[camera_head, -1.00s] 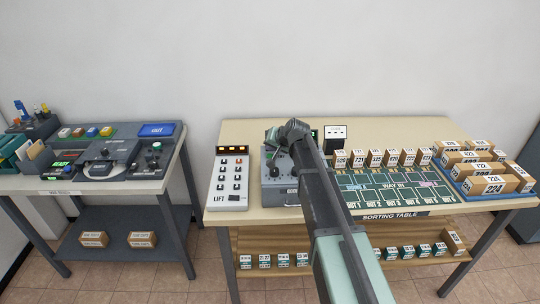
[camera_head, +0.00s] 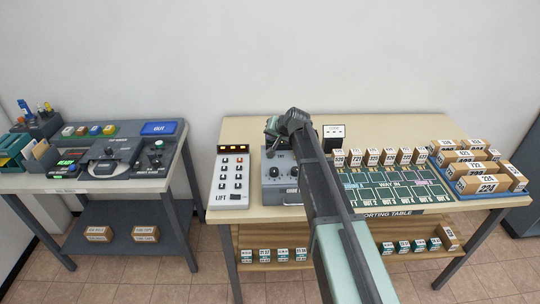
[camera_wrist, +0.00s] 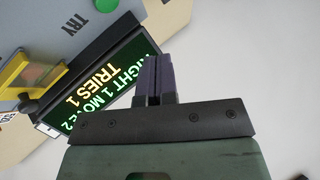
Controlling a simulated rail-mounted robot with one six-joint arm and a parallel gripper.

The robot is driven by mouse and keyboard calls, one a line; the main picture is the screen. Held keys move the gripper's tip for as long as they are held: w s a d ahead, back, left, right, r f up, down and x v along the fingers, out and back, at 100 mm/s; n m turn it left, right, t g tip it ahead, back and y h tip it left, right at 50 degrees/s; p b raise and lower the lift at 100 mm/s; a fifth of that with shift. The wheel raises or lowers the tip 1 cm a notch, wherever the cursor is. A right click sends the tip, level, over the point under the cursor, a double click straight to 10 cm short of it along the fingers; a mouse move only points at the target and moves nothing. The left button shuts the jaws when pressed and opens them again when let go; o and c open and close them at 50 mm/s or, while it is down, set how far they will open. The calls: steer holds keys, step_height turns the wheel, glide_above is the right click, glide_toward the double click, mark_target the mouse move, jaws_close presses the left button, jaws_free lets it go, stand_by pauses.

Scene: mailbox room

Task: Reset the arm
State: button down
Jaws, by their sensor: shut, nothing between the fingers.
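My arm reaches over the sorting table (camera_head: 390,125) to the grey control box (camera_head: 283,190). My gripper (camera_head: 271,127) is near the top of that box in the head view, small and partly hidden by my wrist. In the wrist view my gripper's two dark purple fingers (camera_wrist: 153,70) are together with nothing between them. A dark display (camera_wrist: 110,75) with lit green and yellow text, including "TRIES 1", shows beside the fingers.
A white LIFT panel (camera_head: 232,178) stands left of the grey box. A green sorting board (camera_head: 385,190), a row of small boxes (camera_head: 388,157) and a blue tray (camera_head: 510,192) of parcels are to the right. A separate desk (camera_head: 60,184) with consoles stands at the left.

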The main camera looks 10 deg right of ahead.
mark_target(274, 171)
steer(key=s+f+g, duration=0.1)
steer(key=s, duration=0.3)
steer(key=s+f+n+g, duration=0.1)
steer(key=s, duration=0.3)
steer(key=s+f+g+h, duration=0.1)
steer(key=s+g, duration=0.1)
steer(key=s, duration=0.2)
steer(key=shift+s+f+n, duration=0.25)
steer(key=shift+f+n, duration=0.05)
steer(key=shift+n, duration=0.1)
steer(key=s+f+n+g+h, duration=0.1)
steer(key=s+g+h, duration=0.2)
steer(key=s, duration=2)
steer(key=shift+s+a+f+n+g, duration=0.3)
steer(key=shift+n+g, duration=0.1)
steer(key=shift+g, duration=0.2)
